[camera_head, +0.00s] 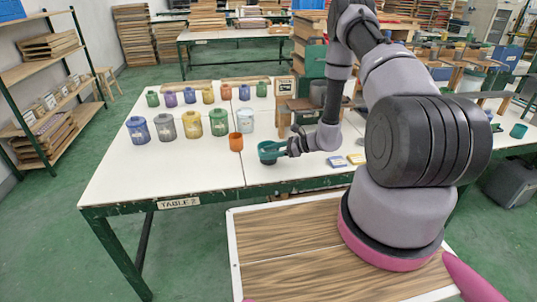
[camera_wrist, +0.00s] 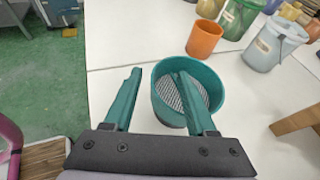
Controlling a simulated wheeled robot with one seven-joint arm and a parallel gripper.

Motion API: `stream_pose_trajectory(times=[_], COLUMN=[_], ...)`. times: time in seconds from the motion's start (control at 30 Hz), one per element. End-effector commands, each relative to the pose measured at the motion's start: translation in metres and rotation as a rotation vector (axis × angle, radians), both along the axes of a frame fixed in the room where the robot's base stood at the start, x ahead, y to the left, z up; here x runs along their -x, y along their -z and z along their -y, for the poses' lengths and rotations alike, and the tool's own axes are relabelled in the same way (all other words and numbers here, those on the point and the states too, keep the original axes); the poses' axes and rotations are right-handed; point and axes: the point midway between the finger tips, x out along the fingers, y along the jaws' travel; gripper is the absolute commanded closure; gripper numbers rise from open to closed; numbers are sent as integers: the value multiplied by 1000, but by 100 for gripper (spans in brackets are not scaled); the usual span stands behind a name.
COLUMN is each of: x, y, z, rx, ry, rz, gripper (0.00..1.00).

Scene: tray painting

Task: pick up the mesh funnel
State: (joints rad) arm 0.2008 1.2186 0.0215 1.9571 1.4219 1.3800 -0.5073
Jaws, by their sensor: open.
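The mesh funnel is a teal round cup with a grey mesh bottom (camera_wrist: 171,97) and stands on the white table. In the head view the funnel (camera_head: 266,154) is near the front edge, right of an orange cup. My gripper (camera_wrist: 158,72) is open. In the wrist view its right finger reaches over the funnel's opening and its left finger is outside, left of the wall, so the left wall lies between them. I cannot tell whether either finger touches it. In the head view my gripper (camera_head: 281,149) is at the funnel's right side.
The orange cup (camera_wrist: 204,39) stands close by the funnel. Large labelled pots, including a green one (camera_head: 219,122), are behind it. The white table (camera_head: 165,175) is bare at the front left.

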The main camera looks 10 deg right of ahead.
Motion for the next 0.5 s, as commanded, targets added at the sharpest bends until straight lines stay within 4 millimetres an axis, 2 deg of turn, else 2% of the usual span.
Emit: stream_pose_trajectory(times=[0.13,0.37,0.47,0.5], x=[-5,-6,-6,-6], y=[6,6,6,6], z=[-12,-13,-13,-13], rx=[0,0,0,0], ry=[0,2,1,2], rz=[0,0,0,1], gripper=[43,43,78,93])
